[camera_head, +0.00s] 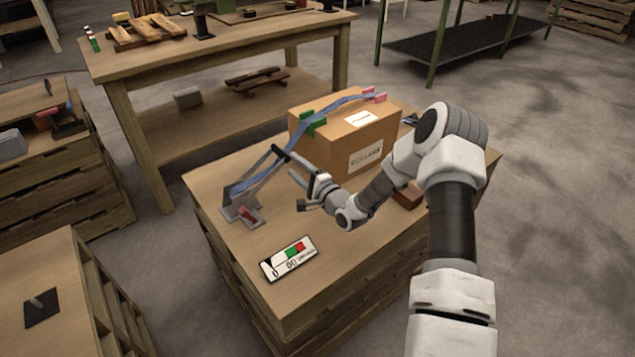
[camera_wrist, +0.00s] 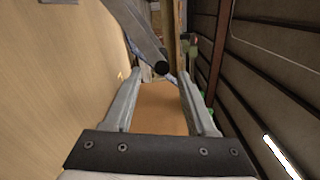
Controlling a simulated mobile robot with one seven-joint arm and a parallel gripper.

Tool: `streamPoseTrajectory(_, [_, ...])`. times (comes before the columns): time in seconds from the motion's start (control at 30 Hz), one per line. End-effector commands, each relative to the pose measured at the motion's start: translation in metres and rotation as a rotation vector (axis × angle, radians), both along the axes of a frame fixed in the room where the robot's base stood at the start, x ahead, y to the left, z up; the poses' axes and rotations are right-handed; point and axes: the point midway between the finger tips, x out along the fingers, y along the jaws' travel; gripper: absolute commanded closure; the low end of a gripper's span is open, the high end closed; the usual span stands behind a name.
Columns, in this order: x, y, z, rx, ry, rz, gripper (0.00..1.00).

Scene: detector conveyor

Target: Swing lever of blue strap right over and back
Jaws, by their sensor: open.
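The blue strap (camera_head: 318,108) runs over a cardboard box (camera_head: 340,141) and slants down left to a grey metal ratchet (camera_head: 240,207) at the crate table's edge. A grey lever (camera_head: 262,172) rises from the ratchet and slants up right, with a dark end. In the wrist view the lever (camera_wrist: 136,28) comes in from the top, its round dark end just beyond the fingertips and between them. My gripper (camera_head: 300,190) is right of the lever, low beside the box. Its jaws (camera_wrist: 162,80) are open and empty. Contact with the lever cannot be told.
A label card (camera_head: 288,259) with red and green marks lies on the crate table (camera_head: 222,181). Green (camera_head: 312,124) and pink (camera_head: 375,95) corner guards sit under the strap. A wooden workbench (camera_head: 220,45) stands behind. The tabletop's front is mostly clear.

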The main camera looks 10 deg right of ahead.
Motion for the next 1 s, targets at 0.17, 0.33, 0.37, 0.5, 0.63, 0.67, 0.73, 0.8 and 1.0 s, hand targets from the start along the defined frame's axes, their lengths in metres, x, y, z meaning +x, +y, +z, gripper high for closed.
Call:
streamPoseTrajectory(0.17, [-0.041,-0.021,0.002,0.001,0.005,-0.001,0.43])
streamPoseTrajectory(0.33, [-0.074,-0.036,0.002,0.0,0.004,0.0,0.43])
streamPoseTrajectory(0.37, [-0.079,-0.037,0.002,0.001,0.004,0.001,0.43])
streamPoseTrajectory(0.5, [-0.094,-0.044,0.0,0.0,0.003,0.002,0.43])
streamPoseTrajectory(0.63, [-0.1,-0.047,0.0,0.0,0.001,0.001,0.43])
streamPoseTrajectory(0.67, [-0.101,-0.048,0.0,0.0,0.001,0.002,0.43])
streamPoseTrajectory(0.73, [-0.101,-0.048,0.0,0.0,0.001,0.002,0.43])
streamPoseTrajectory(0.8, [-0.101,-0.048,0.0,0.0,0.001,0.002,0.43])
streamPoseTrajectory(1.0, [-0.101,-0.048,0.0,-0.001,0.001,0.002,0.43])
